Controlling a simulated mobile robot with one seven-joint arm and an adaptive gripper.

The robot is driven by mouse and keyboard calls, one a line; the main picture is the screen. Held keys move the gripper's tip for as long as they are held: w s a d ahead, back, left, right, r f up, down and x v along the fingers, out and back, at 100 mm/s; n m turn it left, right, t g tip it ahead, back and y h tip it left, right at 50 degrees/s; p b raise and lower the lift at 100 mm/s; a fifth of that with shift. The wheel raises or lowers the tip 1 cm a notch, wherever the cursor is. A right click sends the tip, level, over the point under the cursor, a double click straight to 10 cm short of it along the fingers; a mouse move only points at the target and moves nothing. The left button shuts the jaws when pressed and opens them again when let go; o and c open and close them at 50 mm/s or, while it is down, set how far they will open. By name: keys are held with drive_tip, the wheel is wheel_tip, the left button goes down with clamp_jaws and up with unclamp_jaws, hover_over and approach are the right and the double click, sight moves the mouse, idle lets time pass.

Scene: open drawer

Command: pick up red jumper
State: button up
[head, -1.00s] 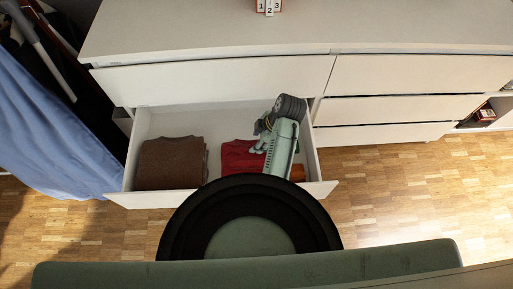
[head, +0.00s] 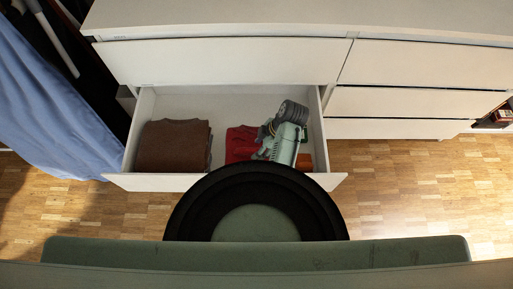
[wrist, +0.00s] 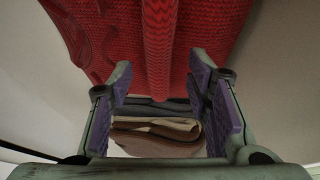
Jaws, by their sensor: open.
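The red jumper (head: 240,144) lies folded in the open drawer (head: 144,112), right of a brown folded garment (head: 173,146). My gripper (head: 266,142) is at the jumper's right side in the head view, with its fingers near or over the jumper's edge. In the wrist view the jumper (wrist: 158,45) fills the upper middle, with a raised fold running down between the fingers. My gripper (wrist: 160,82) is open there, its purple pads apart on either side of that fold. I cannot tell whether the pads touch the cloth. My arm and dark round body hide the jumper's front part.
A small orange thing (head: 304,162) lies in the drawer right of my arm. A stack of folded grey, beige and brown cloth (wrist: 155,132) shows beyond the fingers in the wrist view. The drawer walls stand close around. A blue cloth (head: 50,110) hangs at the left.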

drive_tip(key=shift+x, duration=0.9)
clamp_jaws()
idle(0.4)
